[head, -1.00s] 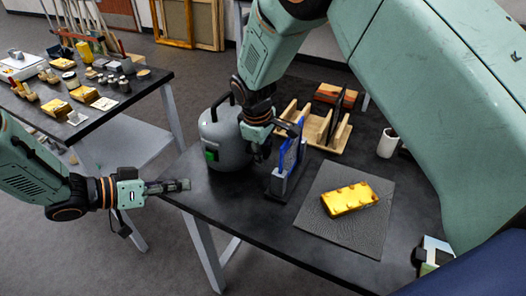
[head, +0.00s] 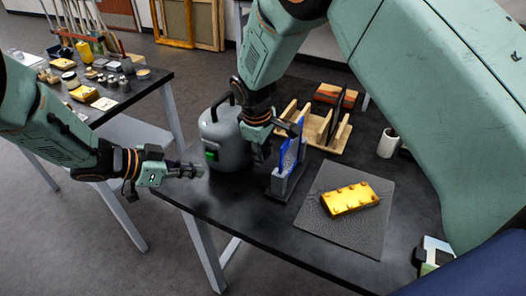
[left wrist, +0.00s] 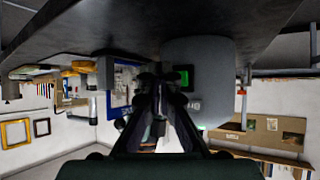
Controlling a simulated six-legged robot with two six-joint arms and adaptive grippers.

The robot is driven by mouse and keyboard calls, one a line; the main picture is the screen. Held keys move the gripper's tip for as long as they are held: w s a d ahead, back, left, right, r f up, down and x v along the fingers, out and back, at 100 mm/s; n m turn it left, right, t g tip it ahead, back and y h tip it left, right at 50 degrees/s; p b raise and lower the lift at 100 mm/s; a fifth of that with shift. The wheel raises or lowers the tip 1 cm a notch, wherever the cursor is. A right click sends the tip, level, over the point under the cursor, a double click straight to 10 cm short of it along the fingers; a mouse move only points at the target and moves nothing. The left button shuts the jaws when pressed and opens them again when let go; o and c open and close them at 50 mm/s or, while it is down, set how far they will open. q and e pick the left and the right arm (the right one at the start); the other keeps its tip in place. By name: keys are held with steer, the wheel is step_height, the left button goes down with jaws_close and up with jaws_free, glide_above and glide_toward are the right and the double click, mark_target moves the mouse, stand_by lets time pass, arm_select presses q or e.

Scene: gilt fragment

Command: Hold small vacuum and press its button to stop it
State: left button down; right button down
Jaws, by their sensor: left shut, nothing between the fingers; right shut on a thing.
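The small vacuum (head: 232,148) is a grey rounded canister with a black top handle, upright on the dark table. Its green button (head: 211,155) is on the side facing my left arm. My left gripper (head: 200,171) is shut and empty, close to the button and slightly below it, with a small gap. In the left wrist view the button (left wrist: 184,78) is lit green, just right of the fingertips (left wrist: 158,78). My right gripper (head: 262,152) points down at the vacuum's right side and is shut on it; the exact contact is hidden.
A blue-panelled stand (head: 288,165) is close beside my right gripper. A gold block (head: 350,198) lies on a grey mat (head: 350,238). A wooden rack (head: 325,132) and white cup (head: 388,143) stand behind. A side table (head: 150,82) with small items is at the left.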

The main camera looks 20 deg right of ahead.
mark_target(217, 162)
arm_select(q)
steer(key=shift+w+d, duration=0.85)
steer(key=shift+d, duration=0.1)
steer(key=shift+w, duration=0.1)
stand_by(0.8)
steer(key=shift+w+d, duration=0.2)
steer(key=shift+d, duration=0.1)
steer(key=shift+w+d, duration=0.1)
stand_by(0.4)
steer(key=shift+s+a, duration=0.4)
steer(key=shift+a, duration=0.1)
steer(key=shift+s+a, duration=2.05)
steer(key=shift+a, duration=0.1)
arm_select(e)
steer(key=c, duration=0.9)
jaws_free()
